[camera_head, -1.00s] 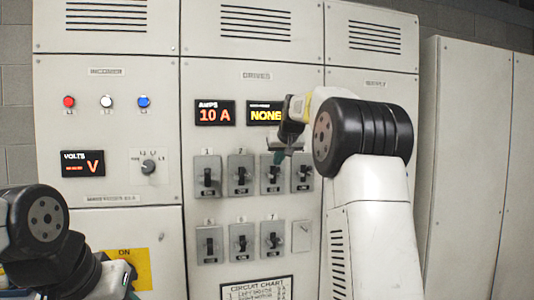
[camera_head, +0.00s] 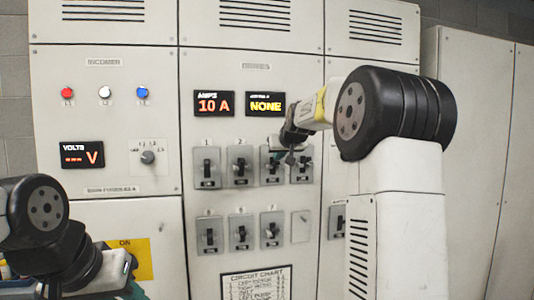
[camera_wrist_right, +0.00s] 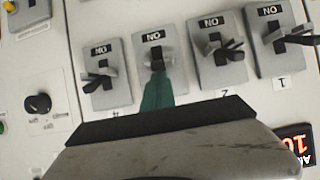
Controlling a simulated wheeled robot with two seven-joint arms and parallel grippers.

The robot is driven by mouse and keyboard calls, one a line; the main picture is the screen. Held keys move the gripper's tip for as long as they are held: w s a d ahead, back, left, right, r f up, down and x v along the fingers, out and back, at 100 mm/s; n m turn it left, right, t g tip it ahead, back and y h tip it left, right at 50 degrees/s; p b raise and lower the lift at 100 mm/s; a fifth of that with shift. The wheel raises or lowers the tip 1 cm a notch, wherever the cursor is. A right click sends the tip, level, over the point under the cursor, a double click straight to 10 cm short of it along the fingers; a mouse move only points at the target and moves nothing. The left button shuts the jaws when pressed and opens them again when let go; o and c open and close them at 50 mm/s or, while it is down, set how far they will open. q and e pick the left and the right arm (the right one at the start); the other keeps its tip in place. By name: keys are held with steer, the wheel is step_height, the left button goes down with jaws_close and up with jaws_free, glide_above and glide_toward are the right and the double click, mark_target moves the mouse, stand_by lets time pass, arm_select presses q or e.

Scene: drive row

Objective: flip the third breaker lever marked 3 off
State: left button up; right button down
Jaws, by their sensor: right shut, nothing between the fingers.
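The third breaker (camera_head: 269,172) is in the upper row of the drives panel; its top is hidden by my right gripper in the head view. My right gripper (camera_head: 280,150) is shut and empty, its tip in front of that breaker. In the right wrist view, which is upside down, the green fingertips (camera_wrist_right: 157,85) reach up to the lever of the third breaker (camera_wrist_right: 150,37), overlapping its base; I cannot tell if they touch. The lever's exact position is partly hidden. My left gripper (camera_head: 130,285) is low at the left, cut off by the frame.
Breaker 2 (camera_head: 240,168) and breaker 4 (camera_head: 302,166) stand close on either side. A lower row of breakers (camera_head: 240,234) sits beneath. A display (camera_head: 265,104) reading NONE and an amps display (camera_head: 213,104) reading 10 A are above.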

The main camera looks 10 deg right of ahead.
steer(key=shift+s+f+t, duration=0.3)
steer(key=shift+f+t, duration=0.2)
steer(key=shift+f, duration=0.1)
steer(key=shift+s+f, duration=0.2)
steer(key=shift+f, duration=0.25)
steer(key=shift+r, duration=0.2)
steer(key=shift+r, duration=0.65)
steer(key=shift+r, duration=0.1)
